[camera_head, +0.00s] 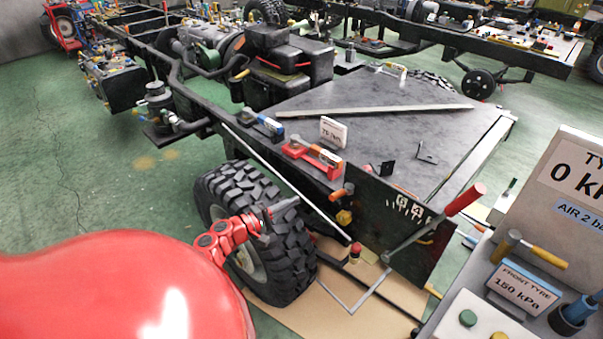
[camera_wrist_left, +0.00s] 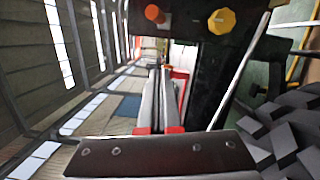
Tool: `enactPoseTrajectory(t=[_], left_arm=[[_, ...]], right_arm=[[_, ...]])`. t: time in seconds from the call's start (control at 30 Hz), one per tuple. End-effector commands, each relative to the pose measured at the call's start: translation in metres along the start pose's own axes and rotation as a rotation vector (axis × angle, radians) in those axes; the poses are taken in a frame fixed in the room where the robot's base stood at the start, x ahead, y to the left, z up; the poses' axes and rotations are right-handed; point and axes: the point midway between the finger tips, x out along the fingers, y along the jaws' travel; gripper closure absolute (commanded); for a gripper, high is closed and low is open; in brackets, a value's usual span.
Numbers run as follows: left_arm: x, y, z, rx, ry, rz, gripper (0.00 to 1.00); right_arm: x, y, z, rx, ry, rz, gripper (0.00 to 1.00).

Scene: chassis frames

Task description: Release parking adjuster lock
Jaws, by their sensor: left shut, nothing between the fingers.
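The chassis corner by the front tyre carries a yellow knob (camera_head: 344,216) and an orange knob (camera_head: 340,193) above it. In the left wrist view an orange round end (camera_wrist_left: 152,13) and the yellow knob (camera_wrist_left: 221,21) are at the top, on a dark panel. I cannot tell which part is the parking adjuster lock. My left gripper (camera_head: 297,201) is shut and empty, above the tyre and left of the knobs, apart from them. Its fingers (camera_wrist_left: 159,68) lie together in the left wrist view. My right gripper is not in view.
A knobbly tyre (camera_head: 284,253) stands just below my left gripper. A thin silver rod (camera_head: 285,180) slants down across this corner. A red-handled crank (camera_head: 430,230) stands right of the knobs. A tyre-pressure console (camera_head: 560,215) is at the right. Green floor (camera_head: 90,200) is clear at left.

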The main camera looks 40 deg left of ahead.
Motion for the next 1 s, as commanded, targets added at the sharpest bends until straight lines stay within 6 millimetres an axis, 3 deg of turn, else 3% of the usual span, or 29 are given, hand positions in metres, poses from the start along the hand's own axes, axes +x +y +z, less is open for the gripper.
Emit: enactPoseTrajectory(t=[0.2,0.47,0.73,1.0], left_arm=[[0.044,0.003,0.002,-0.001,-0.005,0.001,1.00],[0.085,0.002,0.002,0.001,-0.005,0.001,1.00],[0.091,0.003,0.031,0.001,-0.003,-0.001,1.00],[0.093,0.000,0.040,0.000,-0.002,-0.001,1.00]], right_arm=[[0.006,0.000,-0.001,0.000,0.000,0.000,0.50],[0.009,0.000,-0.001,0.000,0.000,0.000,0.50],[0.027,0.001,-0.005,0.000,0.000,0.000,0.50],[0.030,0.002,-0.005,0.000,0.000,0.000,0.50]])
